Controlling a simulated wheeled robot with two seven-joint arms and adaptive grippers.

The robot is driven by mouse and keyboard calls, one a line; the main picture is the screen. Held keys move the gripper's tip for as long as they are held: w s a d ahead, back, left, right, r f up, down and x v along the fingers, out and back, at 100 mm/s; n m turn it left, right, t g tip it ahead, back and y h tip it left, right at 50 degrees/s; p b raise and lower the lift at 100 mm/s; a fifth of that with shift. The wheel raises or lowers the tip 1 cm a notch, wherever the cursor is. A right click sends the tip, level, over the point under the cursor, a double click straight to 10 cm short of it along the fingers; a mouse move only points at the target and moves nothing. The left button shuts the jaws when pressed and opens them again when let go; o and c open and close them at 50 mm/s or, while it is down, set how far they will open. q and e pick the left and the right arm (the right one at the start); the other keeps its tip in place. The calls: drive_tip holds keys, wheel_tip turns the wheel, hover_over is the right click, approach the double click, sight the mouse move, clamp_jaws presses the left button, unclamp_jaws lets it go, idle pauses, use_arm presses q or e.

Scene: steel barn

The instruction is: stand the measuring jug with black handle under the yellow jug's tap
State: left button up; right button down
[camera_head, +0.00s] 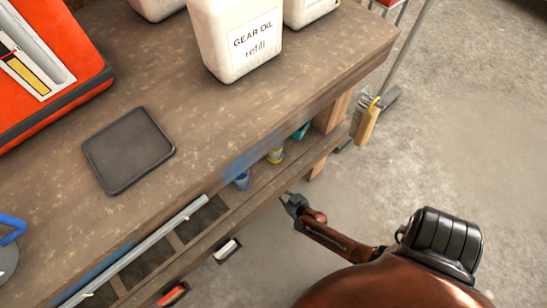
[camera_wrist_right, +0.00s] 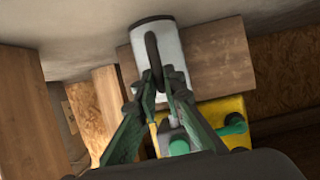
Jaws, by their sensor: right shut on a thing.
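In the right wrist view, the measuring jug (camera_wrist_right: 174,66) is a pale grey-white cylinder with a black handle (camera_wrist_right: 152,46). My right gripper (camera_wrist_right: 162,80) has its green fingers closed on that handle. Just below the jug in the picture is the yellow jug (camera_wrist_right: 210,108), with green parts, one of them a rounded green piece (camera_wrist_right: 235,123) that looks like its tap. My fingers and wrist cover part of it. I cannot tell whether the measuring jug is under the tap. In the head view neither jug is clearly visible. My left gripper is not in view.
In the head view, the workbench (camera_head: 215,115) holds white gear oil containers (camera_head: 236,45), a dark tray (camera_head: 128,150) and an orange case (camera_head: 50,60). Small cans, one blue (camera_head: 243,180), sit on the lower shelf. A brush (camera_head: 366,122) hangs at the bench end. Floor right of it is clear.

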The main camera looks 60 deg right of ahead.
drive_tip(key=shift+r, duration=0.1)
drive_tip(key=c, duration=2)
unclamp_jaws()
drive_tip(key=shift+s, duration=0.1)
use_arm(q)
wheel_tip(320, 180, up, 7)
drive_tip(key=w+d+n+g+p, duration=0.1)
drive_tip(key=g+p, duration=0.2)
drive_tip(key=p, duration=0.2)
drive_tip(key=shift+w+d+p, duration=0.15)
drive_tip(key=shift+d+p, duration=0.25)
use_arm(e)
drive_tip(key=s+a+r+n+g+y, duration=0.1)
drive_tip(key=s+a+r+g+y, duration=0.1)
drive_tip(key=s+a+r, duration=0.4)
drive_tip(key=s+a+r+n+g+y, duration=0.1)
drive_tip(key=s+a+r, duration=0.5)
drive_tip(key=s, duration=0.9)
drive_tip(key=s+a+r+n+g+y, duration=0.1)
drive_tip(key=s+a+r+g+y, duration=0.2)
drive_tip(key=s+a+r, duration=0.3)
drive_tip(key=shift+s+a+r+g, duration=0.1)
drive_tip(key=shift+s+a+g, duration=0.05)
drive_tip(key=shift+s, duration=0.65)
drive_tip(key=shift+s+a+r+g, duration=0.1)
drive_tip(key=shift+s+r+g, duration=0.1)
drive_tip(key=shift+s, duration=0.65)
drive_tip(key=shift+s+a+r+g, duration=0.1)
drive_tip(key=shift+s+a+g, duration=0.05)
drive_tip(key=shift+s, duration=0.65)
